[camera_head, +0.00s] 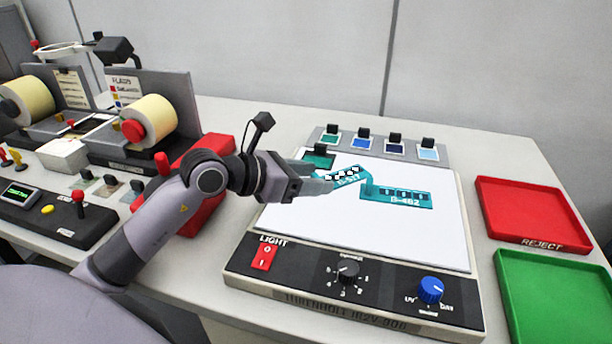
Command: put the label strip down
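My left gripper (325,178) reaches in from the left over the white lit panel (310,228) of the inspection table. It is shut on a teal label strip (348,178) with a row of black and white marks, held tilted just off the fingertips. The strip's near end is hidden by the fingers. Whether the two touch, I cannot tell. My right gripper is out of view.
Colour samples with black clips (361,141) line the panel's back edge. A red REJECT tray (530,243) and a green tray (556,300) stand at the right. The rewinder with label rolls (155,115) stands at the left. The panel's front is clear.

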